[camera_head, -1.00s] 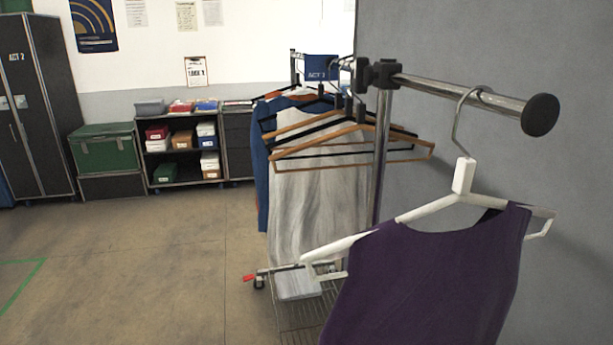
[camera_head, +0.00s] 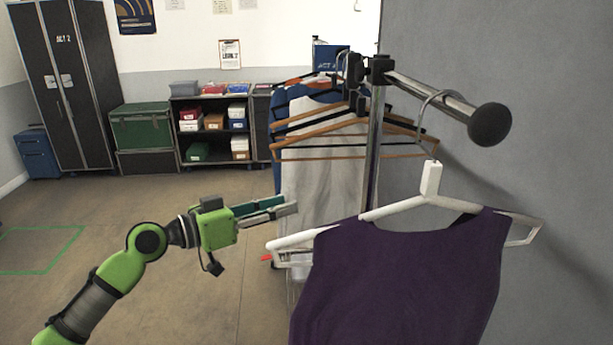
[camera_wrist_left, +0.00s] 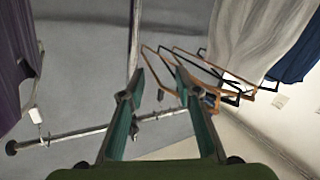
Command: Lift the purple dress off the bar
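The purple dress (camera_head: 400,285) hangs on a white hanger (camera_head: 431,180), whose metal hook is over the short end of the bar (camera_head: 432,91) near its black end cap. In the left wrist view the dress (camera_wrist_left: 14,62) is at the left edge, with the bar (camera_wrist_left: 75,135) below it. My left gripper (camera_head: 291,208) is left of the dress, just above the hanger's left end in the picture, pointing right. Its two fingers are apart with nothing between them, as the left wrist view (camera_wrist_left: 161,74) shows. I see no contact with the hanger. My right gripper is not in view.
A steel upright (camera_head: 375,150) stands behind the dress. Beyond it hang empty wooden hangers (camera_head: 350,152) and a grey-white garment (camera_head: 325,185). A grey wall panel (camera_head: 540,120) is at the right. Shelves (camera_head: 210,125) and a green case (camera_head: 140,127) stand far back. The left floor is clear.

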